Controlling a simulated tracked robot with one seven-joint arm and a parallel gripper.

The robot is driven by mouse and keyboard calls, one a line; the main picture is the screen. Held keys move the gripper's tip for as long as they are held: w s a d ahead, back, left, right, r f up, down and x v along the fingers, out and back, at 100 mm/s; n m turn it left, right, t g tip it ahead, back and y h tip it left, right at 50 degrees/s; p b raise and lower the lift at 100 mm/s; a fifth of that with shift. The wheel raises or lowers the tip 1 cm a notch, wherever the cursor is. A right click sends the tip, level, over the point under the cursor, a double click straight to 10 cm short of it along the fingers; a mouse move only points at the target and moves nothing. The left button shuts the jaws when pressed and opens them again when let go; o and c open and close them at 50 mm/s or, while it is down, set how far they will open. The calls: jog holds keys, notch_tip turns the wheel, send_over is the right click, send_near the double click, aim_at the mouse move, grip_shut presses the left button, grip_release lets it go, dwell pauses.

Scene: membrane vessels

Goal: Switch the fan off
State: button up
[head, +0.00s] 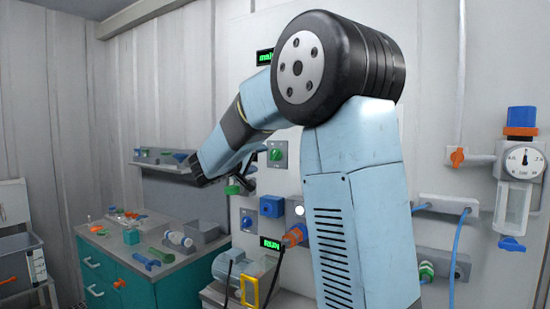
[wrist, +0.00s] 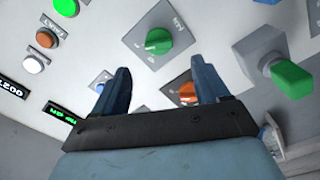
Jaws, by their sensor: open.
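A green rotary knob (wrist: 158,41) on a square grey plate is on the white panel in the wrist view. The small label beside it may read FAN, but it is too small and turned to be sure. A green knob on a grey plate (head: 276,154) also shows on the panel in the head view. My gripper (wrist: 160,64) is open and empty, facing the panel, with the green knob seen beyond the gap between its fingers. An orange knob (wrist: 188,92) is partly hidden by the right finger. In the head view my gripper (head: 244,175) is left of the green knob.
Green (wrist: 66,6), orange (wrist: 48,37) and white (wrist: 33,65) buttons line the panel's left side, near a lit green display (wrist: 62,114). A green handle (wrist: 291,77) juts out at right. A teal workbench (head: 150,285) with loose parts stands left.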

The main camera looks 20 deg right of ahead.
aim_at(272, 156)
jog(key=x, duration=0.9)
jog(key=shift+d, duration=0.1)
